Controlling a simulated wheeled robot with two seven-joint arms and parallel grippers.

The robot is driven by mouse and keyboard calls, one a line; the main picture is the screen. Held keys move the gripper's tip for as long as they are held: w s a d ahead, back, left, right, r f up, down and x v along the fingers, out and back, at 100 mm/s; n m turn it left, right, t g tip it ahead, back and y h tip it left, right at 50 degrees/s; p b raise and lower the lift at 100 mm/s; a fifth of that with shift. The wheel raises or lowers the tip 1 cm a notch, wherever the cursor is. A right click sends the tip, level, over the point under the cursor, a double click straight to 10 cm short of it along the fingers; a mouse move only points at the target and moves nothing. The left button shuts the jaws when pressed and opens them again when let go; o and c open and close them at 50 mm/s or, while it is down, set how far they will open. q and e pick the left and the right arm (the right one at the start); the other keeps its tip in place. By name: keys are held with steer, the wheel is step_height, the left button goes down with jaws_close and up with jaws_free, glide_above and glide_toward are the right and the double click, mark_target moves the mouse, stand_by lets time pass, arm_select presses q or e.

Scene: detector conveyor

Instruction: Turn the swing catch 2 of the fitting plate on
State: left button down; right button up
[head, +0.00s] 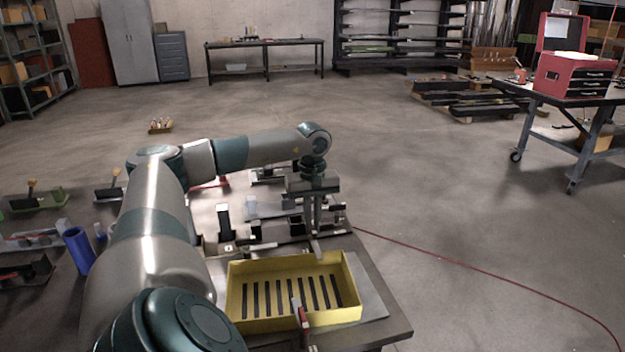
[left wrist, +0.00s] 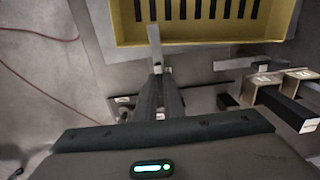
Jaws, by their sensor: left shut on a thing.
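My left gripper (head: 314,232) points down over the bench behind the yellow tray, with its fingers close together. In the left wrist view its fingers (left wrist: 160,88) are shut on a narrow light-grey bar, which I take to be a swing catch (left wrist: 154,42). The bar sticks out past the fingertips toward the tray. A dark, thin plate (left wrist: 205,90), seemingly the fitting plate, lies beneath and is partly hidden by the fingers. I cannot read which catch is number 2. My right gripper is not in view.
The yellow slotted tray (head: 235,290) stands at the bench's front and also shows in the left wrist view (left wrist: 200,53). Small labelled blocks (left wrist: 288,105) stand right of the fingers there. A blue cylinder (head: 78,249) stands at left. A red cable (head: 450,262) crosses the floor.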

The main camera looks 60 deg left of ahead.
mark_target(313, 227)
arm_select(q)
steer(key=c, duration=1.9)
jaws_free()
steer(key=shift+r, duration=0.1)
steer(key=shift+o, duration=0.2)
